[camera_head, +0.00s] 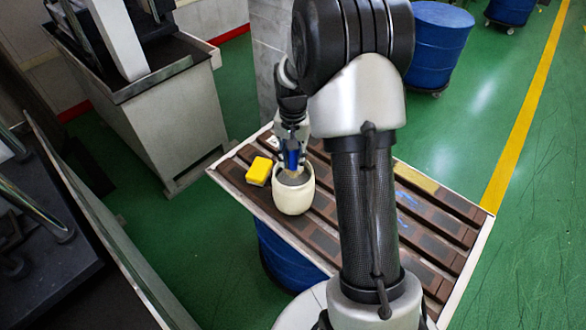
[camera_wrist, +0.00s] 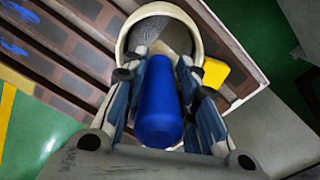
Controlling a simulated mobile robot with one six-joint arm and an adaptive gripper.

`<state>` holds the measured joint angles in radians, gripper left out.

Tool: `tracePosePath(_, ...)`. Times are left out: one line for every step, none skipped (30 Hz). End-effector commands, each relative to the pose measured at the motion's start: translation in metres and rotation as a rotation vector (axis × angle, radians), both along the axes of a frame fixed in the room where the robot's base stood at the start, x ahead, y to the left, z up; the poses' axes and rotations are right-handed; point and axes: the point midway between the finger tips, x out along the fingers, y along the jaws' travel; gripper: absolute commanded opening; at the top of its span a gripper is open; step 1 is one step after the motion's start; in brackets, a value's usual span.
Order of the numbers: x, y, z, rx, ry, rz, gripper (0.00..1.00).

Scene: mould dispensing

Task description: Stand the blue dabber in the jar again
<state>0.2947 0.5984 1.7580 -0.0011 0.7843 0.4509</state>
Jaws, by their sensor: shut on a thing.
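The blue dabber (camera_wrist: 158,103) is held between the fingers of my gripper (camera_wrist: 160,85), which is shut on it. In the head view the dabber (camera_head: 292,158) points down, its pale tip end at the mouth of the jar. The cream jar (camera_head: 293,197) stands upright on the slatted table, with a dark grey inside. In the wrist view the jar's rim (camera_wrist: 190,20) curves around the dabber's far end. My gripper (camera_head: 291,150) is above the jar's mouth. I cannot tell how deep the tip reaches into the jar.
A yellow block (camera_head: 259,171) lies on the table just left of the jar. The table (camera_head: 415,215) has dark slats and a pale rim, with blue smears and a tan strip on the right. Blue drums (camera_head: 437,45) stand behind. A grey cabinet (camera_head: 165,115) stands at the left.

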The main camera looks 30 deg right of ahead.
Motion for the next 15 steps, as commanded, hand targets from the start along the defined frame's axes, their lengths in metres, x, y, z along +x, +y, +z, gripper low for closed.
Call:
tracePosePath(0.000,0.000,-0.003,0.000,0.000,0.000,0.00)
tracePosePath(0.000,0.000,-0.005,0.000,0.000,0.000,0.00)
tracePosePath(0.000,0.000,-0.010,0.001,0.001,0.000,0.00)
tracePosePath(0.000,0.000,-0.014,0.000,0.001,0.000,0.00)
tracePosePath(-0.001,0.000,-0.019,0.001,0.002,0.000,0.00)
tracePosePath(0.000,0.000,-0.026,0.001,0.002,0.000,0.00)
tracePosePath(-0.001,0.000,-0.031,0.001,0.002,0.000,0.00)
tracePosePath(-0.001,0.000,-0.036,0.001,0.003,0.000,0.00)
tracePosePath(-0.001,0.000,-0.041,0.001,0.002,0.000,0.00)
tracePosePath(0.000,0.000,-0.043,0.001,0.001,0.000,0.00)
tracePosePath(0.000,0.000,-0.044,0.000,0.000,0.000,0.00)
tracePosePath(0.000,0.000,-0.044,0.000,0.000,0.000,0.00)
tracePosePath(0.000,0.000,-0.043,-0.001,-0.001,0.000,0.00)
tracePosePath(0.000,0.000,-0.043,-0.001,-0.001,0.000,0.00)
tracePosePath(0.000,0.000,-0.042,-0.001,-0.001,0.000,0.00)
